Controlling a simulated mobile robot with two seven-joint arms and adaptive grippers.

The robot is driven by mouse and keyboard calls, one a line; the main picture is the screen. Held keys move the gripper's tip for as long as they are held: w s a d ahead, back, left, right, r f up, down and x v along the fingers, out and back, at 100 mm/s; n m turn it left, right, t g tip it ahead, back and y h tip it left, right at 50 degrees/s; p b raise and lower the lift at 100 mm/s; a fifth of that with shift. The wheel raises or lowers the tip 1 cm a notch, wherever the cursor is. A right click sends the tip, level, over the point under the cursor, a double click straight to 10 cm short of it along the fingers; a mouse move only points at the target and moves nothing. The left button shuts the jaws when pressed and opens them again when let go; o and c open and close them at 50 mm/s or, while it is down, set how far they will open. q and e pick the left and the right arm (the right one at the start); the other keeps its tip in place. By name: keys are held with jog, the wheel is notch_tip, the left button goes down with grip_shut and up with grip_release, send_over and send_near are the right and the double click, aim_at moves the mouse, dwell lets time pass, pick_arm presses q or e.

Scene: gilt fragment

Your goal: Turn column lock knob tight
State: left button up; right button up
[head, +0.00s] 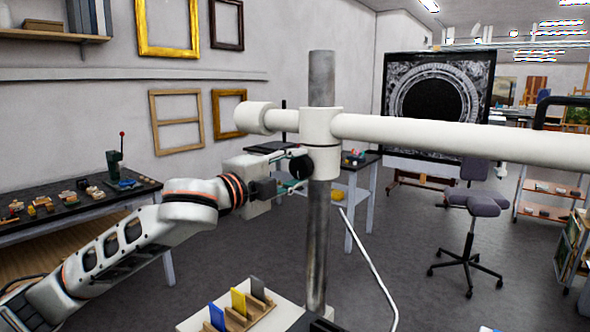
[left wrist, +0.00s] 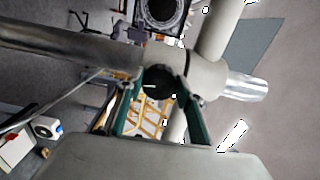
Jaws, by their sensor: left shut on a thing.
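A grey metal column (head: 317,240) stands upright in the middle of the head view. A white clamp collar (head: 321,130) sits around it and carries a long white horizontal arm (head: 450,133). The dark round lock knob (head: 300,164) is on the collar's left side. My left gripper (head: 293,184) reaches it from the left and is shut on the knob. In the left wrist view the dark knob (left wrist: 158,82) sits between the two green fingers, and the column (left wrist: 60,48) runs in from the left. My right gripper shows in neither view.
A tray (head: 192,322) with blue, yellow and grey upright pieces stands low in front of the column. A workbench (head: 70,212) with small items is at left. A stool (head: 470,225) and a dark screen (head: 437,105) stand behind at right.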

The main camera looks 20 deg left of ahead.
pick_arm(q)
jog(key=shift+m, duration=0.3)
jog(key=o, duration=1.1)
jog(key=v, duration=1.2)
jog(key=shift+s, duration=0.1)
